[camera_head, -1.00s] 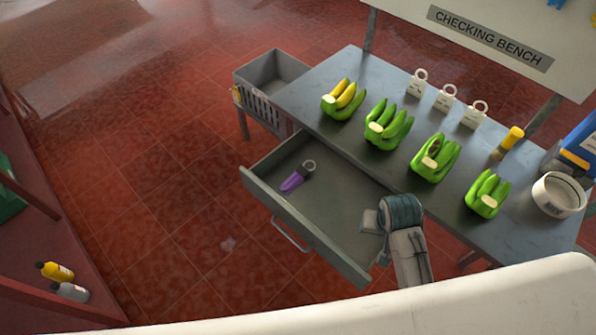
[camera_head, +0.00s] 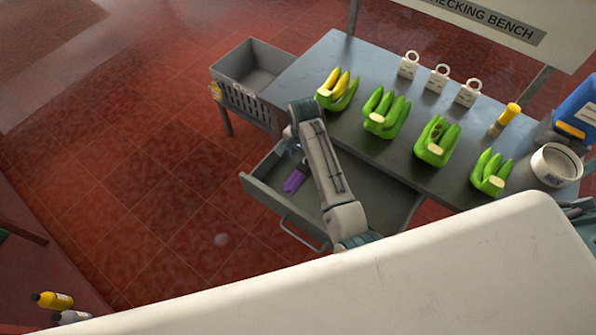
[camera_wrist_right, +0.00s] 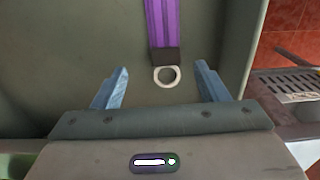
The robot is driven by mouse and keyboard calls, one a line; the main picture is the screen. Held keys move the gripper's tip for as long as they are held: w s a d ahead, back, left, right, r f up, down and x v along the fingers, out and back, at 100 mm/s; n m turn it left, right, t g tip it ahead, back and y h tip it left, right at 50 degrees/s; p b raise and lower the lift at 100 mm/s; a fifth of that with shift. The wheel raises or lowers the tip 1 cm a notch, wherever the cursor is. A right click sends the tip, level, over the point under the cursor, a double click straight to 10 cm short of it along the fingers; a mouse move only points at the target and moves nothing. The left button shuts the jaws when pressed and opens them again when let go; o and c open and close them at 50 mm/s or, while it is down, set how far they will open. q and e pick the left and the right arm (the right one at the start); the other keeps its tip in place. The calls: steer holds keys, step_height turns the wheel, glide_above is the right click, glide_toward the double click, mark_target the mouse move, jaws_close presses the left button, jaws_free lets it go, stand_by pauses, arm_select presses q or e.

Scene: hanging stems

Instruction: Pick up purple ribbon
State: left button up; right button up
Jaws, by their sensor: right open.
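The purple ribbon (camera_head: 295,179) lies in the open grey drawer (camera_head: 385,196), partly hidden behind my right arm in the head view. In the right wrist view the purple strap (camera_wrist_right: 163,22) runs down to a dark band and a pale ring (camera_wrist_right: 167,76). My right gripper (camera_wrist_right: 160,68) is open above the drawer floor, one finger on each side of the ring, with nothing held. In the head view the right arm's end is over the drawer and its fingers are mostly hidden. My left gripper is not in view.
A grey slatted crate (camera_head: 247,75) stands beside the drawer. Red tiled floor is clear at left.

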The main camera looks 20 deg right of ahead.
mark_target(302, 170)
steer(key=shift+f, duration=0.55)
steer(key=shift+w+f, duration=0.1)
steer(key=shift+f, duration=0.2)
steer(key=shift+w+a+f, duration=0.1)
steer(key=shift+f, duration=0.1)
steer(key=f+p, duration=0.1)
steer(key=f, duration=0.1)
steer(key=f+p, duration=0.1)
steer(key=shift+w+f, duration=0.2)
steer(key=shift+f, duration=0.75)
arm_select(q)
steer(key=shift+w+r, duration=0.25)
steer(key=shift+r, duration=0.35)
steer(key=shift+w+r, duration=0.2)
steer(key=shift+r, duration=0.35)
arm_select(e)
steer(key=shift+c, duration=0.9)
steer(key=c, duration=0.9)
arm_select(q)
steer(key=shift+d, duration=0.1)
